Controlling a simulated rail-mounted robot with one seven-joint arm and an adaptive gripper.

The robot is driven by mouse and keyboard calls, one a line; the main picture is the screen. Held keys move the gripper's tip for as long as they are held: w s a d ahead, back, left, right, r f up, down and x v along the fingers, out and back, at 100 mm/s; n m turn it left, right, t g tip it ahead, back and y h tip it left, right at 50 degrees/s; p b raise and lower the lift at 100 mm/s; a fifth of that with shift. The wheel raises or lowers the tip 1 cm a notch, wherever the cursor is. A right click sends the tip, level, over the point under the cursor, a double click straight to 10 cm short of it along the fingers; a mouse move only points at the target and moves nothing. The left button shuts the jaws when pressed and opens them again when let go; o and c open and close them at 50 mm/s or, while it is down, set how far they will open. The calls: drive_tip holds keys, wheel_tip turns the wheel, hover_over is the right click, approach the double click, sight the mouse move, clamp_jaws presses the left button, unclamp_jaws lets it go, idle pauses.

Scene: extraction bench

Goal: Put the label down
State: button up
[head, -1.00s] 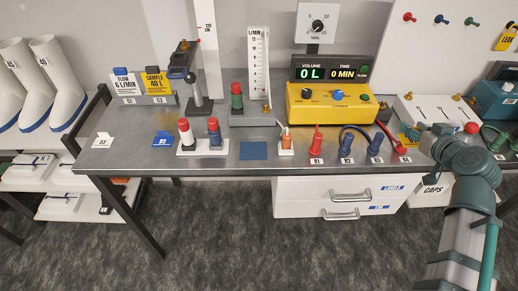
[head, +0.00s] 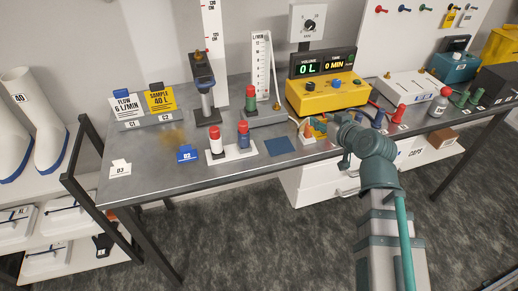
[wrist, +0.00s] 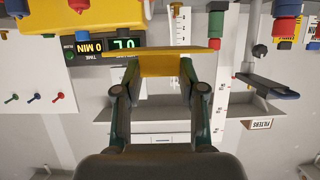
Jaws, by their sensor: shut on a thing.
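My gripper (head: 338,130) is shut on a yellow label (wrist: 160,64), a flat plate held between the fingertips in the wrist view. In the head view only a small yellow part of the label (head: 319,127) shows. The gripper holds it in front of the yellow meter box (head: 327,95), to the right of a dark blue square (head: 280,145) on the bench. The label's print cannot be read. Two other labels, a white flow card (head: 124,104) and a yellow sample card (head: 160,98), stand in a holder at the back left.
A white base with a red-capped and a blue bottle (head: 243,133) stands left of the blue square. A blue tag (head: 187,153) and a white tag (head: 120,168) sit farther left. Coloured plugs and cables lie near my arm. The blue square is bare.

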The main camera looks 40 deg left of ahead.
drive_tip(key=shift+s+a, duration=0.1)
drive_tip(key=shift+a, duration=0.3)
drive_tip(key=s+a+f+p, duration=0.1)
drive_tip(key=a+f+p, duration=0.2)
drive_tip(key=a, duration=0.5)
drive_tip(key=p, duration=0.1)
hover_over(278, 144)
drive_tip(key=d, duration=0.1)
drive_tip(key=f, duration=0.5)
drive_tip(key=shift+w, duration=0.2)
drive_tip(key=shift+s+a+f+p, duration=0.15)
drive_tip(key=shift+a+f+p, duration=0.35)
drive_tip(key=shift+f, duration=0.3)
drive_tip(key=shift+f+p, duration=0.5)
drive_tip(key=shift+f, duration=1.05)
drive_tip(key=shift+f+b, duration=0.25)
drive_tip(key=shift+b, duration=0.05)
drive_tip(key=o, duration=0.7)
drive_tip(key=shift+o, duration=0.2)
drive_tip(key=shift+r, duration=0.2)
